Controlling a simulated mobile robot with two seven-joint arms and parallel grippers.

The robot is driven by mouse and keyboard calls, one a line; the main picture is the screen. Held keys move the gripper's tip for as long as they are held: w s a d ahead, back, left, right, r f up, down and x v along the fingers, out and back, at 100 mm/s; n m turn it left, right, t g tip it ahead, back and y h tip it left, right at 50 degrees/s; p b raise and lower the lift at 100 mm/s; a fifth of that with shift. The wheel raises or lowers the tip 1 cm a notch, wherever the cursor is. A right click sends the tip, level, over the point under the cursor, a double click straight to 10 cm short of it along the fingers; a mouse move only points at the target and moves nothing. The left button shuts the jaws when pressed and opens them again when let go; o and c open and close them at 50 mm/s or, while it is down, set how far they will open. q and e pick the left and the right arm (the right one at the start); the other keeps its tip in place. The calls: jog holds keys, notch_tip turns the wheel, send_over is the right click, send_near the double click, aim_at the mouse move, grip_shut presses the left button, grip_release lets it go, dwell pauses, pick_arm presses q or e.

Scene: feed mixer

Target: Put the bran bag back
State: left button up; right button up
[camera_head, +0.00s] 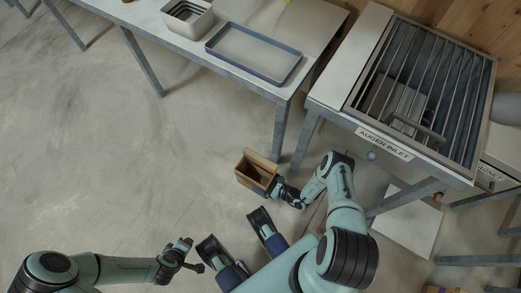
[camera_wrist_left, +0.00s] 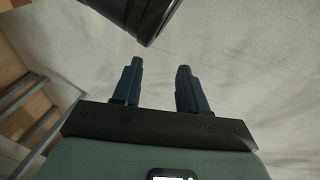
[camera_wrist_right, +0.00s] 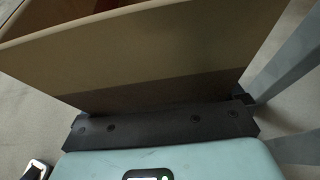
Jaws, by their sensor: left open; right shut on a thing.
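The bran bag (camera_head: 248,178) is a brown, open-topped, box-like bag, seen from above near the middle of the head view. My right gripper (camera_head: 276,187) is shut on its near right side. In the right wrist view the bag's tan wall (camera_wrist_right: 160,62) fills the space in front of the palm and hides the fingers. The bag is tilted in that view; whether it touches the floor I cannot tell. My left gripper (camera_head: 187,257) is at lower left, away from the bag. Its two fingers stand apart and empty in the left wrist view (camera_wrist_left: 158,85).
Table legs (camera_head: 280,130) rise close behind the bag. The floor at left (camera_head: 90,150) is clear.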

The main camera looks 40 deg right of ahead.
jog(key=b, duration=0.3)
send_near(256, 175)
jog(key=a, duration=0.1)
jog(key=w+a+f, duration=0.1)
jog(key=a+f, duration=0.1)
jog(key=a, duration=0.1)
jog(key=shift+w+a+f, duration=0.1)
jog(key=shift+w+f, duration=0.15)
pick_arm(q)
jog(key=s+a+f+g+b, duration=0.2)
jog(key=s+f+g, duration=0.2)
jog(key=s+f, duration=0.5)
jog(key=s, duration=0.2)
jog(key=shift+s+n+g+b, duration=0.3)
jog(key=shift+s+n+b, duration=0.05)
jog(key=shift+n+b, duration=0.05)
pick_arm(e)
notch_tip(256, 175, down, 4)
jog(key=shift+f, duration=0.15)
pick_arm(q)
jog(key=shift+f, duration=0.1)
pick_arm(e)
jog(key=shift+f, duration=0.1)
jog(key=o, duration=1.2)
jog(key=shift+o, duration=0.2)
